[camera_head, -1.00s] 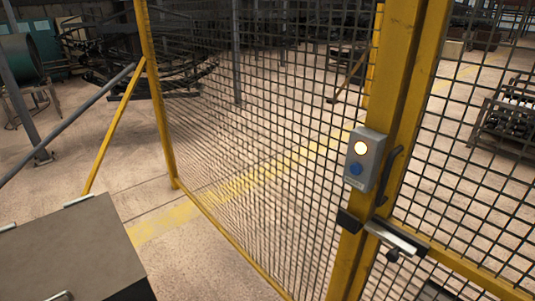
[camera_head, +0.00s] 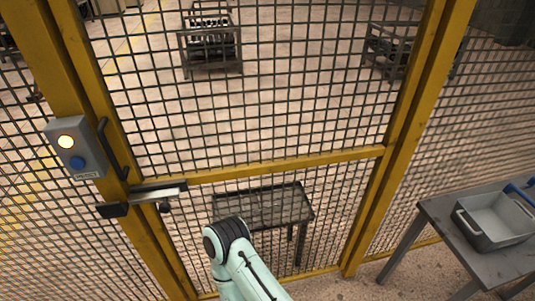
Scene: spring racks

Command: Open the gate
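The gate (camera_head: 270,164) is a yellow-framed panel of dark wire mesh, and it stands closed in front of me. A metal latch (camera_head: 158,192) with a small dark knob sits at its left edge, across the yellow post. A dark pull handle (camera_head: 114,150) is just above the latch. A grey control box (camera_head: 75,148) with a lit yellowish lamp and a blue button is on the post to the left. One of my arms, pale green with a dark joint, comes up from the bottom middle, in front of the gate's lower part. Neither gripper shows.
A grey table (camera_head: 440,215) with a grey metal bin (camera_head: 490,222) stands at the right. Behind the mesh are a low dark table (camera_head: 262,208) and racks of parts (camera_head: 210,45), (camera_head: 385,50). The floor beyond the gate is mostly clear.

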